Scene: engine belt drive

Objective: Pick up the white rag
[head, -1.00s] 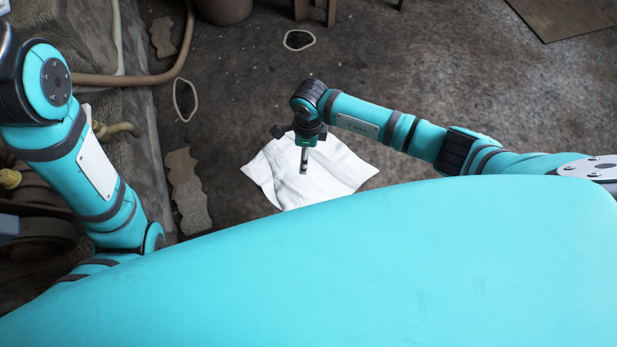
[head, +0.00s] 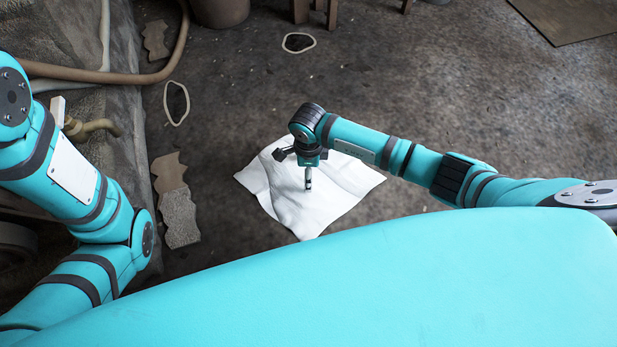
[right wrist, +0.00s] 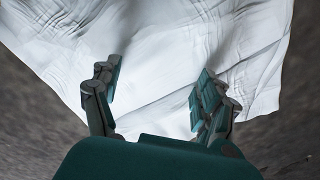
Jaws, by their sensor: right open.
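The white rag (head: 335,197) lies spread and wrinkled on the dark floor, in the middle of the head view. It also fills much of the right wrist view (right wrist: 160,45). My right gripper (head: 308,182) is over the rag and points down at it. In the right wrist view its two fingers (right wrist: 157,82) are apart, with only rag cloth behind the gap. I cannot tell whether the fingertips touch the cloth. My left arm comes in at the left of the head view, but its gripper is out of sight.
Flat brown-grey scraps (head: 176,200) lie left of the rag. Two pale-rimmed loops (head: 177,103) (head: 299,43) lie on the floor beyond it. A hose (head: 110,76) runs by the rocky block at the left. A bucket (head: 220,10) and a board (head: 575,18) are at the back.

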